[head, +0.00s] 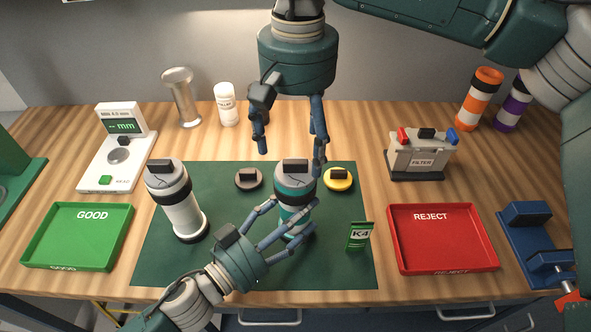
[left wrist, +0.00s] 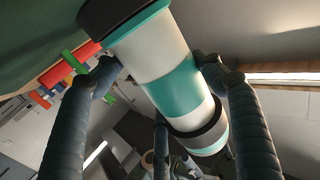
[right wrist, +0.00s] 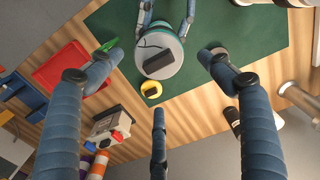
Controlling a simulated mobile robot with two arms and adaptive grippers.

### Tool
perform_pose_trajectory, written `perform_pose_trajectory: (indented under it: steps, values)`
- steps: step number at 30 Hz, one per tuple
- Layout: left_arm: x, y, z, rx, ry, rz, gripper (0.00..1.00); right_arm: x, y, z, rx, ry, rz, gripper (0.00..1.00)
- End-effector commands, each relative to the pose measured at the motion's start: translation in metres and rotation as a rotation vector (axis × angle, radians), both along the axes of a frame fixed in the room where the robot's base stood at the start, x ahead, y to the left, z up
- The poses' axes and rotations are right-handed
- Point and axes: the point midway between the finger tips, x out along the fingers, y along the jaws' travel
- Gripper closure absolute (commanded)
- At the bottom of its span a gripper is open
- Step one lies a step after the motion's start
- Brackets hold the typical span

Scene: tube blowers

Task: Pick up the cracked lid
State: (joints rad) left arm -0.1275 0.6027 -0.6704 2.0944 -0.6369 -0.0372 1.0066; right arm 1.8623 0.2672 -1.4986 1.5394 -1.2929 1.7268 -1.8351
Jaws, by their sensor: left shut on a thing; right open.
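The teal-and-white tube (head: 294,212) stands upright on the green mat and also shows in the left wrist view (left wrist: 160,75). On its top sits a light grey lid (head: 295,168) with a black block handle. In the right wrist view a dark jagged crack line runs across this lid (right wrist: 178,48). My left gripper (head: 290,226) is shut around the tube's lower body. My right gripper (head: 291,158) is open and empty, pointing down above the lid, its fingers spread to either side and apart from it.
A dark grey lid (head: 248,179) and a yellow lid (head: 338,179) lie behind the tube. A white tube (head: 182,213) stands left, a green K4 packet (head: 359,236) right.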

Motion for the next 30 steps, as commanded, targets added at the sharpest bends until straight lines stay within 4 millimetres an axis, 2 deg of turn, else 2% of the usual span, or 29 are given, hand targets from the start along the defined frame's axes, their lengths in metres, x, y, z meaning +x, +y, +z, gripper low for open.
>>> perform_pose_trajectory:
  steps: [6, 15, 16, 21, 23, 30]
  values:
    - [0.0, 0.0, 0.001, -0.001, -0.002, -0.001, 0.64, -0.005, 0.003, -0.032, 0.0, 0.003, -0.002, 0.21]
    - [0.0, 0.0, 0.001, -0.001, -0.002, -0.001, 0.64, -0.004, 0.003, -0.039, 0.001, 0.001, -0.003, 0.21]
    - [0.0, 0.0, 0.001, -0.001, -0.002, -0.001, 0.64, -0.004, 0.003, -0.039, 0.001, 0.001, -0.003, 0.23]
    - [0.0, 0.0, 0.001, -0.001, -0.002, -0.001, 0.64, -0.004, 0.003, -0.039, 0.001, 0.001, -0.003, 0.57]
    - [0.0, 0.0, 0.001, -0.001, -0.002, -0.001, 0.64, -0.004, 0.003, -0.039, 0.001, 0.001, -0.003, 0.67]
    - [0.0, 0.0, 0.001, -0.001, -0.003, -0.001, 0.64, -0.004, 0.003, -0.038, 0.001, 0.001, -0.003, 0.68]
